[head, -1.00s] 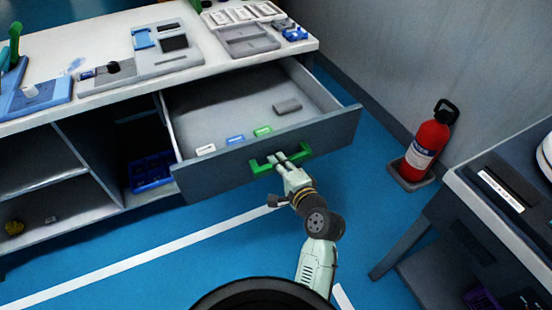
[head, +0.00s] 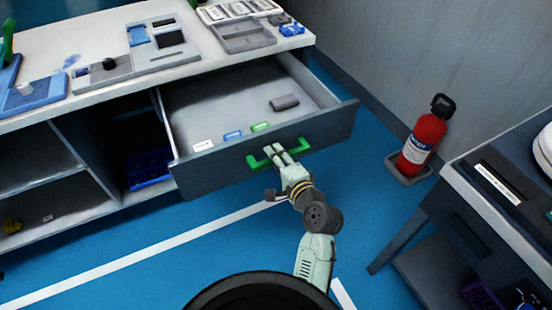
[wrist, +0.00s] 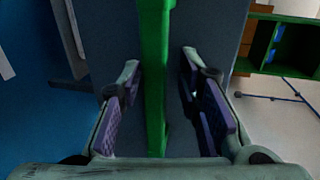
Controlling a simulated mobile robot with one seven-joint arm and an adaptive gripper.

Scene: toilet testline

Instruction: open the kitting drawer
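The kitting drawer (head: 318,132) is pulled well out of the white-topped bench, and its inside is in plain view. Its green handle (head: 258,163) runs along the dark front panel. My gripper (head: 278,150) is at the handle in the head view. In the wrist view my gripper (wrist: 160,95) is open, with one finger on each side of the green handle (wrist: 154,75). A gap shows between the handle and both finger pads.
In the drawer lie a white label (head: 202,146), a blue one (head: 233,135), a green one (head: 260,127) and a grey block (head: 284,102). A red fire extinguisher (head: 424,140) stands by the wall. A dark table (head: 490,215) stands at right. Blue floor (head: 130,225) is free in front.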

